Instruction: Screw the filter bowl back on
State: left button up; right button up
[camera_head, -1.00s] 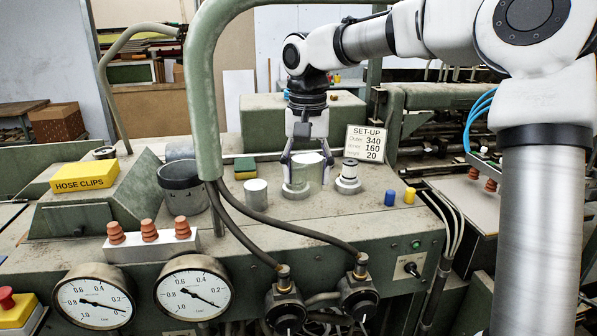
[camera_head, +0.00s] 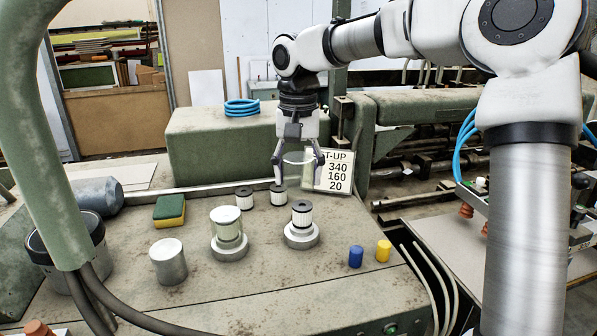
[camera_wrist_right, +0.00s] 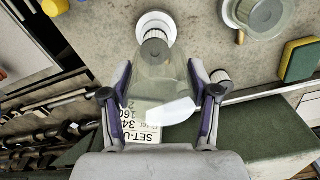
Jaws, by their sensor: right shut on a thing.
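My right gripper (camera_head: 298,160) is shut around a clear filter bowl (camera_head: 297,172) and holds it in the air behind the bare filter. In the right wrist view the bowl (camera_wrist_right: 158,90) sits between both fingers of my right gripper (camera_wrist_right: 160,112). A white pleated filter (camera_head: 301,213) with a dark cap stands upright on a round pale base (camera_head: 301,239), with no bowl around it. To its left, another base (camera_head: 229,250) carries a clear bowl (camera_head: 227,222). In the wrist view the bare filter (camera_wrist_right: 154,44) lies beyond the held bowl, apart or touching I cannot tell. My left gripper is out of view.
Two loose filters (camera_head: 244,198) (camera_head: 278,195) stand behind the bases. A metal cylinder (camera_head: 168,261), a sponge (camera_head: 170,210), blue (camera_head: 356,257) and yellow (camera_head: 383,251) pegs stand around. A set-up sign (camera_head: 334,172) stands behind. A green hose post (camera_head: 45,150) rises at left.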

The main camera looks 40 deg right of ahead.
aim_at(302, 208)
jog(key=shift+d+r, duration=0.35)
jog(key=shift+r, duration=0.25)
jog(key=shift+s+d, duration=0.15)
jog(key=shift+a+f+b, duration=0.25)
jog(key=shift+f+b, duration=0.85)
jog(key=shift+f, duration=0.05)
notch_tip(302, 208, down, 3)
jog(key=b, duration=0.2)
jog(key=shift+d+r+b, duration=0.1)
jog(key=shift+d+b, duration=0.05)
jog(key=shift+b, duration=0.25)
jog(key=shift+f+b, duration=1.35)
jog(key=shift+f, duration=1)
pick_arm(q)
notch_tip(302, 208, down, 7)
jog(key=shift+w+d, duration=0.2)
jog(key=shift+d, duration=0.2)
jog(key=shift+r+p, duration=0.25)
jog(key=shift+p, duration=0.05)
pick_arm(e)
jog(key=shift+f, duration=0.1)
jog(key=shift+f, duration=0.45)
